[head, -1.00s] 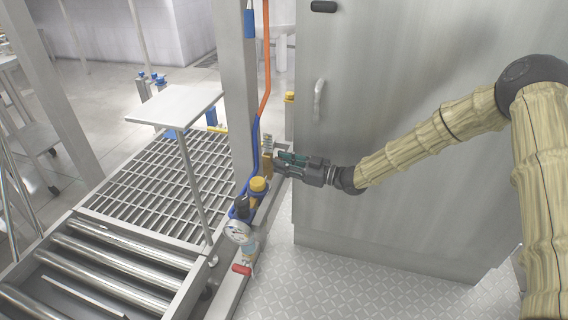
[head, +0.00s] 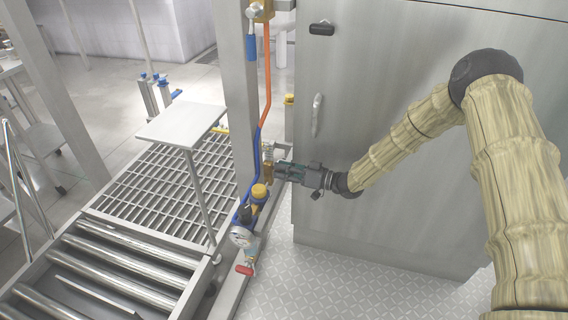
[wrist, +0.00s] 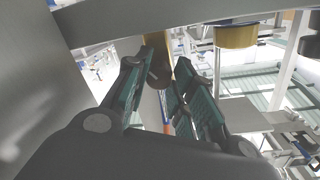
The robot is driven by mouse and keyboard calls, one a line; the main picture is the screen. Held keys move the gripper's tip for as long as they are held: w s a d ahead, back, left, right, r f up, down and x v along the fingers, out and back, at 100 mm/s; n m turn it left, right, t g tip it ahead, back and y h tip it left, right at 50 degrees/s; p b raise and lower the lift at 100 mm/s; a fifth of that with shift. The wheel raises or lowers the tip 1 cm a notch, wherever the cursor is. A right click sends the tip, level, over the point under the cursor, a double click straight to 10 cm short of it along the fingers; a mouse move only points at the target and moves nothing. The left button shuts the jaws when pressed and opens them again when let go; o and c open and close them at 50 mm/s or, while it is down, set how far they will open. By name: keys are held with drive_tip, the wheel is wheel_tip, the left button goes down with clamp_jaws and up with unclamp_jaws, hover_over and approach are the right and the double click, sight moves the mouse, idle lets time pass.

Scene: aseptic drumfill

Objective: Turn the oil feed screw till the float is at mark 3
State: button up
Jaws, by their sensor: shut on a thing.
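In the head view, my gripper (head: 280,172) reaches left from the cabinet side to a small brass fitting (head: 266,172) on the upright post. Its teal-padded fingers are shut at the fitting's right side. In the wrist view, my gripper (wrist: 163,82) has its fingers on either side of a small dark, rounded part (wrist: 160,72), which I take for the oil feed screw. Above the brass fitting stands a small clear, ringed tube (head: 267,150), perhaps the float's sight glass. The float and its marks are too small to read.
Below are a yellow-capped regulator (head: 259,191), a round dial gauge (head: 241,237) and a red-handled valve (head: 244,269). Blue and orange hoses run up the post (head: 237,100). The grey cabinet (head: 400,200) stands right. A roller conveyor (head: 110,262) lies left. Plate floor in front is clear.

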drive_tip(key=m+p, duration=0.4)
drive_tip(key=m, duration=0.2)
drive_tip(key=shift+r+g, duration=0.2)
drive_tip(key=shift+g, duration=0.2)
drive_tip(key=m+p, duration=0.2)
drive_tip(key=m, duration=0.1)
drive_tip(key=shift+g, duration=0.3)
drive_tip(key=shift+f+m+p, duration=0.15)
drive_tip(key=shift+m+p, duration=0.4)
drive_tip(key=shift+m, duration=0.85)
drive_tip(key=o, duration=1.1)
drive_tip(key=shift+c, duration=0.2)
drive_tip(key=f+v, duration=0.1)
drive_tip(key=v, duration=1.1)
drive_tip(key=shift+r, duration=0.45)
